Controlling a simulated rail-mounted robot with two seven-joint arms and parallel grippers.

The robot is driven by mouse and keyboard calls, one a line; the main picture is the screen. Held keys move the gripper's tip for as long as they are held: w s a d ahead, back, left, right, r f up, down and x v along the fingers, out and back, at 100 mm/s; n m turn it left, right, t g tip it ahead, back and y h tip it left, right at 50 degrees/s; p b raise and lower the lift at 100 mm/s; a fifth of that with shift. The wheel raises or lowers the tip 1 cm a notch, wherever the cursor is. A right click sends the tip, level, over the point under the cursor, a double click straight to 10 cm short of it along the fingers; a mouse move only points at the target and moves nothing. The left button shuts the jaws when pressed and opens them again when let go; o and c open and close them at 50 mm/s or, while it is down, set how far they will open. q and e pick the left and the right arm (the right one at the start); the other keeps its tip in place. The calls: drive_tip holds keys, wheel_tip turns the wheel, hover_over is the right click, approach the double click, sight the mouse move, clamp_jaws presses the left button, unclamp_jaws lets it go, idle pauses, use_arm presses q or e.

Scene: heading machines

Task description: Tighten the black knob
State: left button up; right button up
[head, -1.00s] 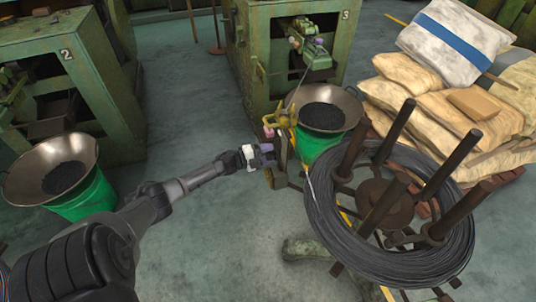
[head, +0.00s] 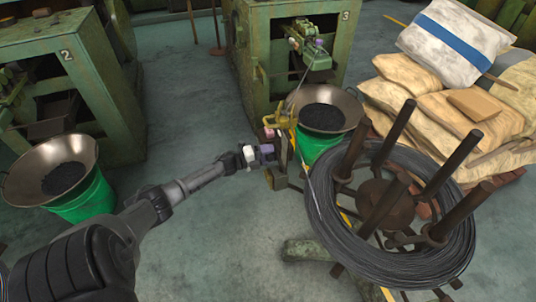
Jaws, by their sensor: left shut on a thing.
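My left arm reaches in from the left. Its gripper (head: 266,153) is at the wire-feed stand (head: 280,177) between machine 3 and the wire coil. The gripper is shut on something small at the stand. The fingers and the stand hide most of it, and I cannot make out the black knob clearly. A pink part and a yellow part (head: 283,121) sit just above the gripper. My right gripper is not in view.
A coil of wire (head: 327,228) on a rusty spool with upright posts stands close on the right. Machine 3 (head: 256,80) and a metal bowl (head: 347,101) on a green bucket are behind. Sacks (head: 420,75) are piled at right. Floor left of the stand is clear.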

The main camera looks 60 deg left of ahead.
use_arm(q)
drive_tip(key=o, duration=0.6)
drive_tip(key=shift+s+a, duration=0.1)
drive_tip(key=shift+s, duration=0.25)
drive_tip(key=p+v, duration=0.4)
drive_tip(key=v, duration=0.9)
drive_tip(key=shift+r, duration=0.1)
